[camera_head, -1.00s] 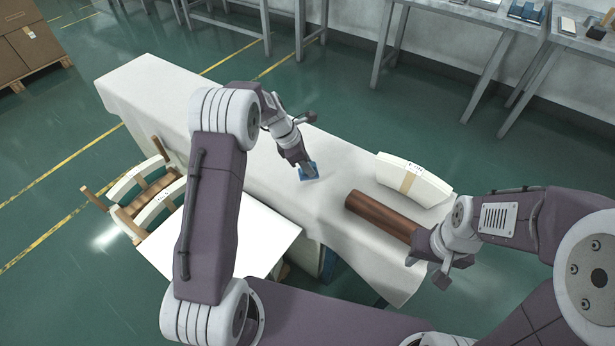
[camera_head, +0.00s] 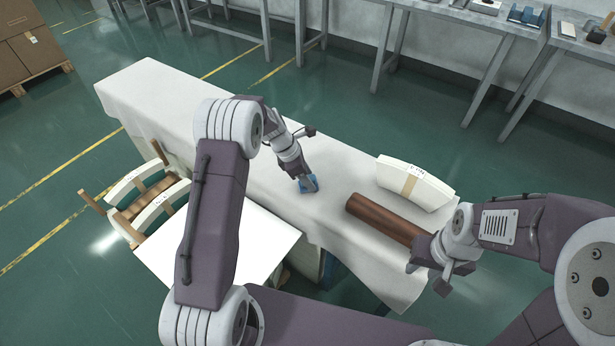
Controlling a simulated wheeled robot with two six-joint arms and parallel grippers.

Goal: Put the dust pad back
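The blue dust pad (camera_head: 311,186) is on the white-covered table, right under the fingertips of my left gripper (camera_head: 306,181). The fingers reach down onto the pad and hide part of it; from this view I cannot tell whether they are closed on it. My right gripper (camera_head: 431,262) is at the near end of a brown roll (camera_head: 384,219) lying on the table. Its fingers are too small and partly hidden to tell whether they are open or shut, or whether they touch the roll.
A white paper stack with a tan band (camera_head: 411,184) lies behind the roll. A white sheet-like board (camera_head: 225,245) and a wooden rack with white curved pieces (camera_head: 145,203) stand at the table's near left. The cloth-covered table (camera_head: 150,84) is clear at its far left.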

